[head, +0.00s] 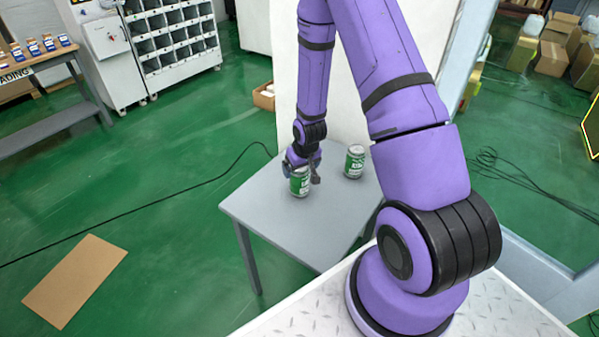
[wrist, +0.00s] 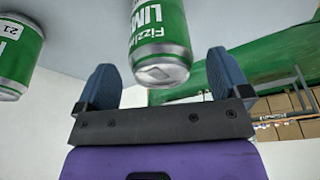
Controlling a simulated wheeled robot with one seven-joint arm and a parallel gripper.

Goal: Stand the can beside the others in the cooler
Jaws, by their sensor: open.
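A green and silver can (head: 300,182) stands upright on the grey table (head: 290,222), near its far left part. My gripper (head: 302,163) is at this can, in front of part of it. In the wrist view, the can (wrist: 160,28) shows with its silver top towards my open gripper (wrist: 160,62). The two blue fingers lie to either side of the can's top end, with gaps showing. A second, similar can (head: 354,161) stands to the right on the table; it also shows at the left in the wrist view (wrist: 16,52). I cannot make out a cooler for certain.
A white panel (head: 283,100) rises behind the table. A black cable (head: 180,203) crosses the green floor, and a flat cardboard sheet (head: 75,281) lies at left. The table's front part is bare.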

